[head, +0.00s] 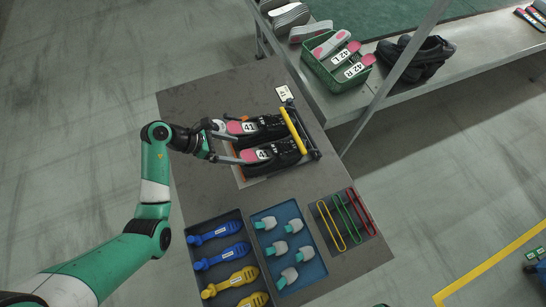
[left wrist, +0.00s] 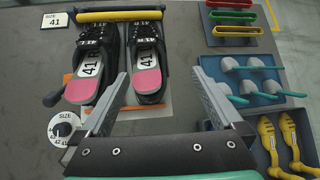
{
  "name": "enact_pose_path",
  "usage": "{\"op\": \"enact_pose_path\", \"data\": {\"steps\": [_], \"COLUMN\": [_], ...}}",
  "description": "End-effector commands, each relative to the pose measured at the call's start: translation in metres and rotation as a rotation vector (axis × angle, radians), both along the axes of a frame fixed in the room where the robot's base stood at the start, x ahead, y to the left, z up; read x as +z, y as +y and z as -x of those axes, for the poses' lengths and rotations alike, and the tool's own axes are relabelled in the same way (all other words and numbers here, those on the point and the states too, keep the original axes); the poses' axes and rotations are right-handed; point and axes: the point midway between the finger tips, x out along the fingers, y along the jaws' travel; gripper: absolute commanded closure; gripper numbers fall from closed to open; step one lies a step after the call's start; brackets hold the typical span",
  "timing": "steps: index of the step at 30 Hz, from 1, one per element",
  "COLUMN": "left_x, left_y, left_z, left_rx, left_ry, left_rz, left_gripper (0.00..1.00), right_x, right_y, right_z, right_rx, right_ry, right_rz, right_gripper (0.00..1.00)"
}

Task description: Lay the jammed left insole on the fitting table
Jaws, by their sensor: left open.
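Two black shoes (head: 250,128) lie side by side in a fixture on the dark table (head: 190,95). A pink-heeled insole marked 41 sticks out of each: one in the upper shoe (head: 240,127), one in the lower shoe (head: 255,155) in the head view. In the left wrist view, they are the left insole (left wrist: 80,91) and the right insole (left wrist: 147,82).
A yellow bar (head: 293,131) crosses the shoe toes. A tray of blue and yellow shoe trees (head: 217,235), a blue tray (head: 262,262) and coloured loops (head: 345,220) are nearby. A green crate (head: 325,75) holds insoles on the rear bench. The table's upper left is clear.

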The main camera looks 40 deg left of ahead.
Motion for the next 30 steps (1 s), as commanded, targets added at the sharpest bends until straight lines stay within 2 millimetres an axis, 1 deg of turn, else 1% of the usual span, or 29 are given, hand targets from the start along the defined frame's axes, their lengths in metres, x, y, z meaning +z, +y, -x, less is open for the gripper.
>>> {"op": "enact_pose_path", "data": {"steps": [1, 3, 5, 8, 11, 18, 20, 26, 28, 30], "left_x": [-0.020, -0.030, -0.033, -0.032, -0.035, -0.067, -0.072, -0.076, -0.082, -0.092], "left_y": [0.009, 0.016, 0.021, 0.025, 0.022, 0.003, -0.001, -0.004, -0.007, -0.012], "left_z": [0.007, 0.013, 0.016, 0.016, 0.013, -0.011, -0.017, -0.022, -0.024, -0.029], "left_rx": [0.029, 0.056, 0.070, 0.079, 0.077, 0.074, 0.075, 0.077, 0.075, 0.075], "left_ry": [0.008, 0.015, 0.016, 0.016, 0.016, 0.016, 0.014, 0.012, 0.014, 0.014], "left_rz": [0.007, 0.014, 0.016, 0.016, 0.016, 0.016, 0.016, 0.015, 0.017, 0.017], "left_gripper": [0.00, 0.00, 0.00, 0.00, 0.00, 0.00, 0.00, 0.00, 0.00, 0.00], "right_x": [-0.016, -0.022, -0.024, -0.024, -0.025, -0.040, -0.042, -0.042, -0.046, -0.052], "right_y": [0.000, 0.001, 0.001, 0.001, 0.000, 0.000, 0.000, 0.000, 0.000, 0.000], "right_z": [0.000, 0.000, 0.000, 0.000, 0.000, 0.000, 0.000, 0.000, 0.000, 0.000], "right_rx": [0.001, 0.001, 0.003, 0.001, 0.001, 0.001, 0.001, 0.001, 0.001, 0.001], "right_ry": [0.000, 0.000, 0.000, 0.000, 0.000, 0.000, 0.000, 0.000, 0.000, 0.000], "right_rz": [0.000, 0.000, 0.000, 0.000, 0.000, 0.000, 0.000, 0.000, 0.000, 0.000], "right_gripper": [0.00, 0.00, 0.00, 0.00, 0.00, 0.00, 0.00, 0.00, 0.00, 0.00]}}
